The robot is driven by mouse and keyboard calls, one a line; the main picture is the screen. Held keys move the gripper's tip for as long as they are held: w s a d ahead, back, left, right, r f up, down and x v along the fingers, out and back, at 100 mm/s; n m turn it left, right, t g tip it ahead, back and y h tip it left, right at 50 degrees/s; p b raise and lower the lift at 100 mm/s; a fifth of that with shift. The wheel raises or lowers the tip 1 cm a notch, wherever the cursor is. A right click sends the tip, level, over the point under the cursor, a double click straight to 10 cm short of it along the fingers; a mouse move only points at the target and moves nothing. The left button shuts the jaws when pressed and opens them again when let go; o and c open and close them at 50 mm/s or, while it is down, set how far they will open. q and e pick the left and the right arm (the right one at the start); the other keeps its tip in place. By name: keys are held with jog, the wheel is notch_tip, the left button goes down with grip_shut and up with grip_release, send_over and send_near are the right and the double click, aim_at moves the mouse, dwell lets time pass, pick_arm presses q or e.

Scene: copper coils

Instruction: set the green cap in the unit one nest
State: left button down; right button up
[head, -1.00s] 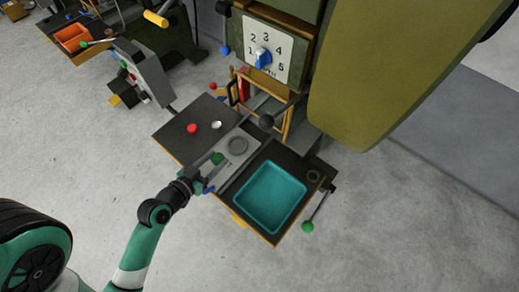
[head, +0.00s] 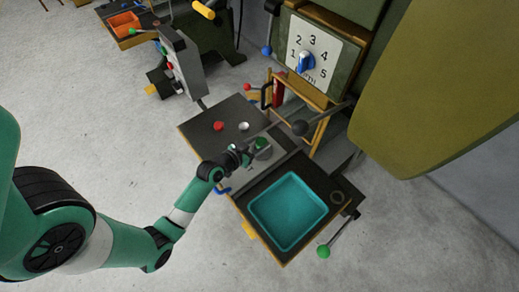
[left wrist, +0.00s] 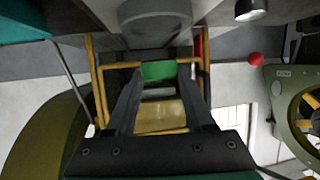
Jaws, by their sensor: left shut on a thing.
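My left gripper (head: 248,155) is shut on the green cap (head: 261,143) at the grey plate of the near machine's bench. In the left wrist view the green cap (left wrist: 158,71) sits between the fingertips. A round grey ring (head: 265,152), which looks like the nest, lies on the plate, partly hidden by the gripper and cap. The ring also shows at the top of the left wrist view (left wrist: 155,12), apart from the cap in the picture. I cannot tell the height between cap and ring. My right gripper is not in view.
A red cap (head: 219,126) and a silver cap (head: 243,126) lie on the dark bench left of the plate. A teal tray (head: 288,248) stands at the right. A lever with a dark ball (head: 300,128) juts out behind the plate. A green-knobbed lever (head: 323,252) hangs at the right.

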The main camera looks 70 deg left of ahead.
pick_arm(q)
jog(key=f, duration=0.1)
jog(key=f+b, duration=0.2)
jog(key=shift+w+a+f, duration=0.15)
jog(key=shift+w+f, duration=0.05)
jog(key=shift+w, duration=0.05)
jog(key=shift+f, duration=0.2)
jog(key=shift+s+r, duration=0.1)
jog(key=shift+f+b, duration=0.35)
jog(key=shift+b, duration=0.15)
jog(key=shift+c, duration=1.4)
grip_release()
jog(key=shift+r, duration=0.1)
